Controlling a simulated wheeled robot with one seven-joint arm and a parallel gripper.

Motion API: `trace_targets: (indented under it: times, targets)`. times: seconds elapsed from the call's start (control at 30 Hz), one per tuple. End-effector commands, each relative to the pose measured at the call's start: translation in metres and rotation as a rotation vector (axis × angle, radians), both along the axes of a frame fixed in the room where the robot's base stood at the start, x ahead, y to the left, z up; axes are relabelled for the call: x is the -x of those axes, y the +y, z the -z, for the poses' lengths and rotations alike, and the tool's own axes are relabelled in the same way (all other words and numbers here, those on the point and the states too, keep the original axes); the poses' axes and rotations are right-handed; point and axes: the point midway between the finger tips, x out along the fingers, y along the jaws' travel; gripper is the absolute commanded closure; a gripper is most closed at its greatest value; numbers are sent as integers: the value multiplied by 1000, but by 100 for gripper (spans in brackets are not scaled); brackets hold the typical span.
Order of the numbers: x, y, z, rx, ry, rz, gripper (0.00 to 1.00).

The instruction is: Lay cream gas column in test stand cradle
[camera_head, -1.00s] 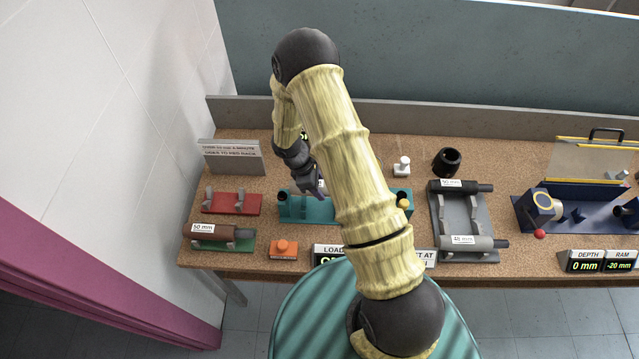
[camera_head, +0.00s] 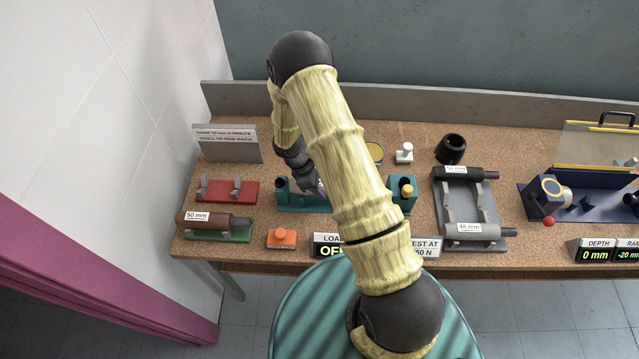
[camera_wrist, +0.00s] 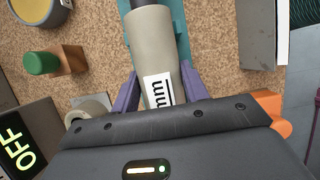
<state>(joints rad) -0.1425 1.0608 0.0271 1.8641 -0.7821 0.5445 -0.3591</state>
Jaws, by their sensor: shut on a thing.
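The cream gas column (camera_wrist: 150,45), with a white label ending in "mm", is between the two purple fingers of my gripper (camera_wrist: 158,88) in the wrist view. My gripper is shut on it. A dark rod extends from its far end. The teal test stand (camera_head: 300,205) lies beneath; its teal base also shows beside the column in the wrist view (camera_wrist: 181,30). In the head view my gripper (camera_head: 318,190) is over the stand's middle, and my arm hides the column almost wholly. I cannot tell whether the column touches the cradle.
A red rack (camera_head: 228,191) and a green rack with a brown 50 mm column (camera_head: 205,220) stand left. An orange button block (camera_head: 281,238) and the OFF display (camera_head: 330,246) are in front. A grey rack (camera_head: 465,205) with two columns and a navy press (camera_head: 590,205) stand right.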

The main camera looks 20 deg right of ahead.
Motion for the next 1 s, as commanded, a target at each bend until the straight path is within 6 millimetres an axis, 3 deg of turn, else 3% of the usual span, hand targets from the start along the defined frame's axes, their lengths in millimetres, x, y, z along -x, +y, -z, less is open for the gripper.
trace_targets:
  times: [1.0]
  targets:
    - [-1,0,9,0,-1,1,100]
